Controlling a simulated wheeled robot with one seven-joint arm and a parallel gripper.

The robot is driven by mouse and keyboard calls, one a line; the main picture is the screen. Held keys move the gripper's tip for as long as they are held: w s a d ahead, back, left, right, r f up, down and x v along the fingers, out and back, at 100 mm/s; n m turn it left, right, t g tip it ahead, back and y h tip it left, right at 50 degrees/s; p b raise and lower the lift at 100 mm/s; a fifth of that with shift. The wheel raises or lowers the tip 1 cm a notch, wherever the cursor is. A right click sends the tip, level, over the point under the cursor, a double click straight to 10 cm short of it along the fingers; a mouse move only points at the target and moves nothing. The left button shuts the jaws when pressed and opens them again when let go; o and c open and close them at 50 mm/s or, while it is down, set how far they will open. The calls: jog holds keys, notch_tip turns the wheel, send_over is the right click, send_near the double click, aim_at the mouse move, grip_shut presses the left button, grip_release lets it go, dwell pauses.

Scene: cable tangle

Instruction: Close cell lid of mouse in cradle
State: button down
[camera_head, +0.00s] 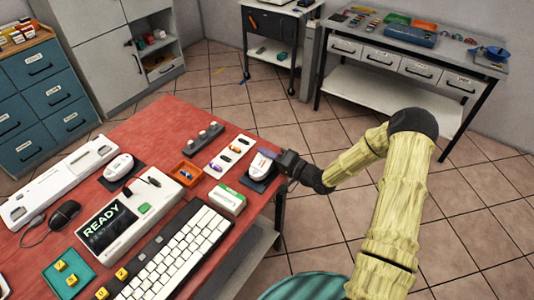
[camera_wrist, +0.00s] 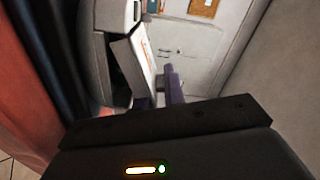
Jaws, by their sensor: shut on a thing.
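The white mouse (camera_head: 260,168) sits in a dark cradle (camera_head: 250,183) near the right edge of the red table. In the wrist view the mouse (camera_wrist: 98,60) is at the upper left. Its cell lid (camera_wrist: 134,62), a pale panel, stands tilted open beside a dark opening. My gripper (camera_head: 281,161) is at the right side of the mouse. In the wrist view my gripper (camera_wrist: 162,92) appears shut on the lid's edge, with a purple finger showing. The exact contact is partly hidden.
A white tray of small coloured parts (camera_head: 219,168), an orange bin (camera_head: 173,173) and a green-and-white box (camera_head: 228,199) lie close by. A second mouse (camera_head: 119,167) and a READY console (camera_head: 125,215) are further left. Floor to the right is clear.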

jog(key=c, duration=1.5)
grip_release()
jog(key=shift+s, duration=0.1)
